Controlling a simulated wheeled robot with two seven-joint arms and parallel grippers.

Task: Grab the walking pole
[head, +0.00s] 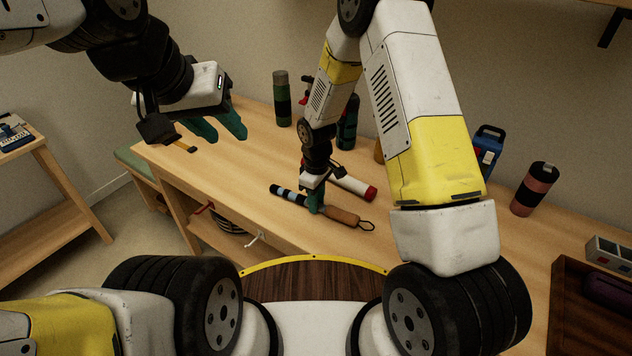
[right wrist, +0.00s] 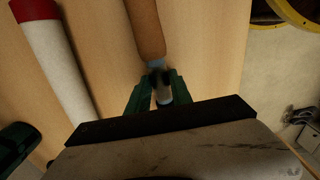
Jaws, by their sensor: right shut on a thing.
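The walking pole lies on the wooden workbench, with a brown handle (head: 343,215) and wire-like loop at its right end and a black and light-blue striped shaft (head: 288,194) at its left. My right gripper (head: 315,208) is shut on the pole around its middle, just beside the handle. In the right wrist view my right gripper's green fingers (right wrist: 160,82) close on the pale shaft below the brown handle (right wrist: 147,30). The fingers hide part of the shaft. My left gripper (head: 230,138) is open and empty, up at the left above the bench.
A white cylinder with a red end (head: 352,182) lies close behind the pole; it also shows in the right wrist view (right wrist: 62,70). Bottles, including a green-grey one (head: 282,98) and a red-black one (head: 534,189), stand along the back. A dark tray (head: 567,300) is at the right.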

